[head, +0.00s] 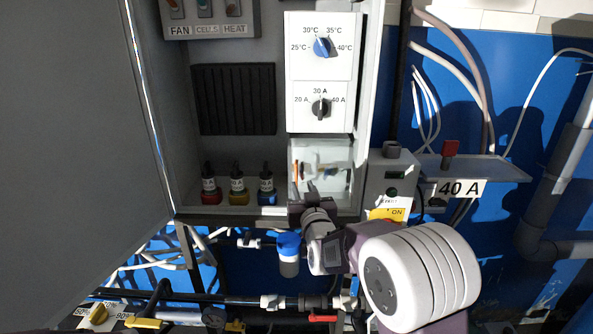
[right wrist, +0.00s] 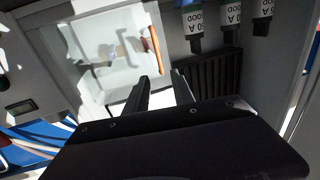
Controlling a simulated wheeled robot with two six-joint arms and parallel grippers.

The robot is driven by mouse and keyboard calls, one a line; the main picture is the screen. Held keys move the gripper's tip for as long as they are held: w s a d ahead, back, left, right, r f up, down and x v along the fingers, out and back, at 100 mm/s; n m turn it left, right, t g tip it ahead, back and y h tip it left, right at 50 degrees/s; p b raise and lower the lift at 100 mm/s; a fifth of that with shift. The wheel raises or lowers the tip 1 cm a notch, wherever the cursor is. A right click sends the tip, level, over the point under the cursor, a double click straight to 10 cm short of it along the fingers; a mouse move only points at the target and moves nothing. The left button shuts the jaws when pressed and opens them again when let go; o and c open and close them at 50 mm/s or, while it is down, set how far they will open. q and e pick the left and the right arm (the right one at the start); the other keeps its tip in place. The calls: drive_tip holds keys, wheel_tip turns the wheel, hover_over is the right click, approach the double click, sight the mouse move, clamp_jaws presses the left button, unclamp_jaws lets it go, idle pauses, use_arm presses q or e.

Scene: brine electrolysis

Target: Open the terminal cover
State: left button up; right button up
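The terminal cover (head: 335,158) is a clear, glossy panel low in the open cabinet, under the two dial panels. Blurred coloured parts show on or behind it. It also shows at the upper left in the right wrist view (right wrist: 95,72). My right gripper (head: 309,185) is in front of the cover's lower part. In the right wrist view its two dark fingers (right wrist: 162,80) stand apart with nothing seen between them. I cannot tell whether a fingertip touches the cover. My left gripper is not in view.
Three fuses, red, yellow and blue (head: 266,186), stand left of the cover. A temperature dial (head: 322,47) and a current dial (head: 320,109) are above. The large grey door (head: 75,150) stands open at left. A switch box (head: 392,180) is at right; pipes and valves run below.

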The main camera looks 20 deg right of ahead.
sight(296, 172)
drive_tip(key=w+p, duration=0.1)
drive_tip(key=w, duration=0.2)
drive_tip(key=w+p, duration=0.1)
drive_tip(key=w, duration=0.2)
drive_tip(key=w+p, duration=0.1)
drive_tip(key=w, duration=0.2)
drive_tip(key=shift+d+f+p, duration=0.15)
drive_tip(key=shift+d+p, duration=0.15)
drive_tip(key=shift+d, duration=0.1)
drive_tip(key=shift+c, duration=0.3)
clamp_jaws()
idle(0.5)
